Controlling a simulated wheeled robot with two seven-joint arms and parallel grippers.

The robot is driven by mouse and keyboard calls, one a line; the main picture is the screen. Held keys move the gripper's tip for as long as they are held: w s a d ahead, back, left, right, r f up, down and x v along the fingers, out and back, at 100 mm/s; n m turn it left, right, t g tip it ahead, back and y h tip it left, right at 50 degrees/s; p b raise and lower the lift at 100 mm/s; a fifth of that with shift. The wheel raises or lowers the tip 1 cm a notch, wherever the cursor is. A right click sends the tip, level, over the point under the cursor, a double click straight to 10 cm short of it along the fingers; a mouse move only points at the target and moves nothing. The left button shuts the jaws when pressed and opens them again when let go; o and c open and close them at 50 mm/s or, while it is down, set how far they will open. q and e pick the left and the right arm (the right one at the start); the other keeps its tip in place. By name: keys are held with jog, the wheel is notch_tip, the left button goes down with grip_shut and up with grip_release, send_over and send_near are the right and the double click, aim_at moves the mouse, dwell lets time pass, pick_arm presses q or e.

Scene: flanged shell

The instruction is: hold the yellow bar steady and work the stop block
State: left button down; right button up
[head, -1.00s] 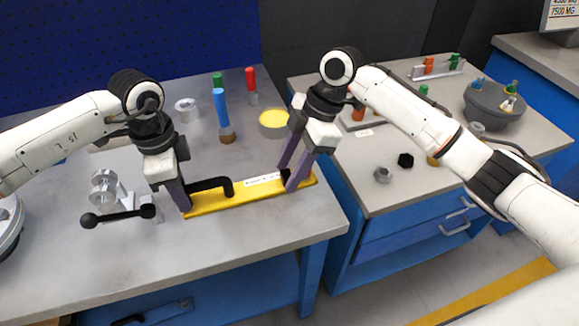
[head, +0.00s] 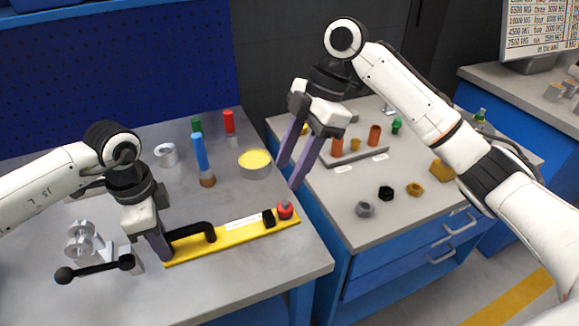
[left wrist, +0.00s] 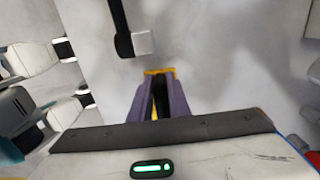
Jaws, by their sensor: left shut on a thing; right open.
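The yellow bar (head: 222,241) lies flat on the left bench near its front edge, with a black raised handle (head: 192,232) at its left part. My left gripper (head: 160,252) is at the bar's left end, shut on the handle; the left wrist view shows dark material between the fingers (left wrist: 161,100) and yellow beyond. A small black block (head: 269,218), seemingly the stop block, sits near the bar's right end beside a red knob (head: 285,210). My right gripper (head: 290,174) is open and empty, above and apart from that end.
A metal fixture with a black ball-ended lever (head: 95,270) stands left of the bar. Behind are a blue-handled tool (head: 200,155), a yellow-topped tin (head: 255,162) and a metal ring (head: 166,154). The right bench holds a tray (head: 352,155) and several loose nuts.

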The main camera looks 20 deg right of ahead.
pick_arm(q)
jog(key=c, duration=1.6)
grip_release()
jog(key=shift+r, duration=0.1)
